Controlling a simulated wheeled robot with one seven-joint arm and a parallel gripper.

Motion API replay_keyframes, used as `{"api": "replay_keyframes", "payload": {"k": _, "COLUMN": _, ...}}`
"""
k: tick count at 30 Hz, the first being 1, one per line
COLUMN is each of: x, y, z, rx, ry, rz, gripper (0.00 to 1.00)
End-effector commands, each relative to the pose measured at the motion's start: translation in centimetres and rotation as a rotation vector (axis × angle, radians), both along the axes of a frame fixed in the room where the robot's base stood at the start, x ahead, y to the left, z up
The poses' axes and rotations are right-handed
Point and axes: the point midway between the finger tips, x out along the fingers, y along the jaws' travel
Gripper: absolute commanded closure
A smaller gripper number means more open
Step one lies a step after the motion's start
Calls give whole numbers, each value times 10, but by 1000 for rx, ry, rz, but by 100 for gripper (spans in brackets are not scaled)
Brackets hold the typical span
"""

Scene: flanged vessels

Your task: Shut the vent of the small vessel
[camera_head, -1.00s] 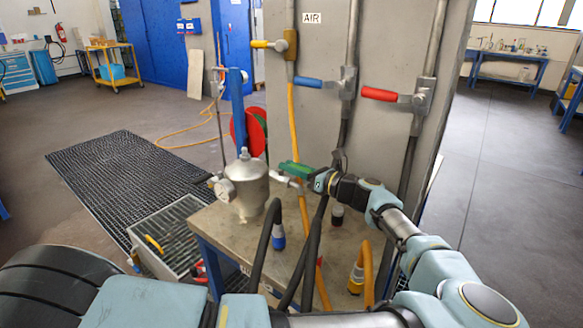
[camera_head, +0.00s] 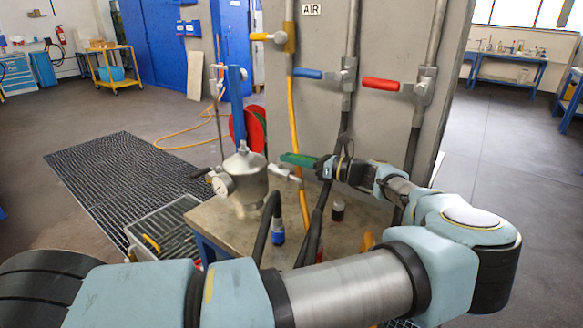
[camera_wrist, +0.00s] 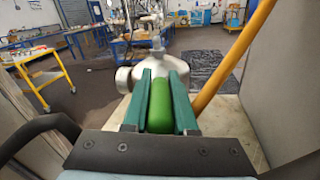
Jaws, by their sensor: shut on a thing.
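The small vessel (camera_head: 243,178) is a grey metal pot with a domed lid, upright on the bench, with a round gauge (camera_head: 222,185) on its left. A silver valve fitting (camera_head: 286,174) sticks out from its right side. My gripper (camera_head: 296,159), with dark green fingers, is at this fitting, reaching in from the right. In the wrist view, my gripper (camera_wrist: 161,97) is shut on a bright green lever (camera_wrist: 160,106) lying lengthwise between the fingers. The vessel (camera_wrist: 168,64) stands just beyond the fingertips there. The lever's joint with the valve is hidden.
Behind my gripper stands a grey panel with a yellow-handled valve (camera_head: 268,37), a blue handle (camera_head: 308,74) and a red handle (camera_head: 381,84). Hoses hang around the bench (camera_head: 210,217). A crate (camera_head: 160,230) stands left of the bench.

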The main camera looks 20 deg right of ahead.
Motion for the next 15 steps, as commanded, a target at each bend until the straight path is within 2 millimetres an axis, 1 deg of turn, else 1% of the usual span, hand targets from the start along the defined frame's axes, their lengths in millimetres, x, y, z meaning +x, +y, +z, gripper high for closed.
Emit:
{"api": "replay_keyframes", "payload": {"k": 1, "x": 3, "y": -3, "z": -5, "rx": -7, "ry": 2, "rz": 33, "gripper": 100}}
{"api": "replay_keyframes", "payload": {"k": 9, "x": 8, "y": -7, "z": -3, "rx": -5, "ry": 0, "rz": 200, "gripper": 100}}
{"api": "replay_keyframes", "payload": {"k": 15, "x": 9, "y": -8, "z": -1, "rx": -3, "ry": -1, "rz": 277, "gripper": 100}}
